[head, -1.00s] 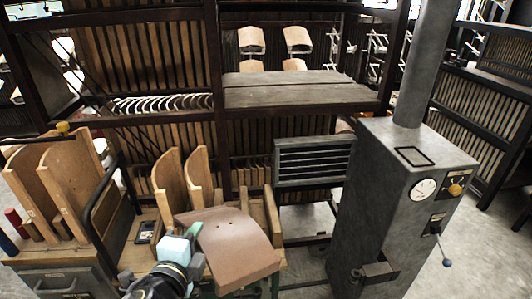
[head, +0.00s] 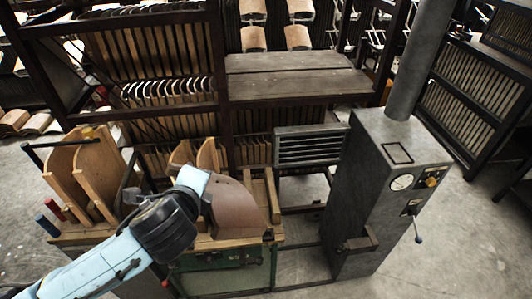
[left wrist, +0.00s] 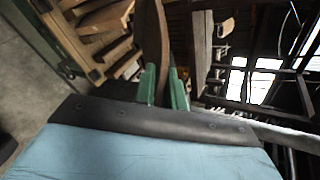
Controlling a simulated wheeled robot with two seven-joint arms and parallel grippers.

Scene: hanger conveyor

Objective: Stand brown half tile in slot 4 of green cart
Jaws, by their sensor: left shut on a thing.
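My left gripper (head: 200,182) is shut on the brown half tile (head: 238,208), a smooth curved plate. The tile is upright but leaning, over the top of the green cart (head: 185,265), in front of pale curved wooden pieces. In the left wrist view, the green fingers (left wrist: 163,88) clasp the tile (left wrist: 153,35), seen nearly edge-on. Wooden rails (head: 273,195) stand on the cart to the right of the tile. The arm and tile hide much of the cart top, and I cannot tell whether the tile's lower edge touches a slot. My right gripper is not in view.
A grey machine (head: 375,200) with a gauge, lever and pipe stands to the right. Curved wooden pieces (head: 90,172) and red and blue cylinders stand at the left. Dark racks (head: 170,60) and a plank shelf (head: 295,78) rise behind. Floor is clear at the right.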

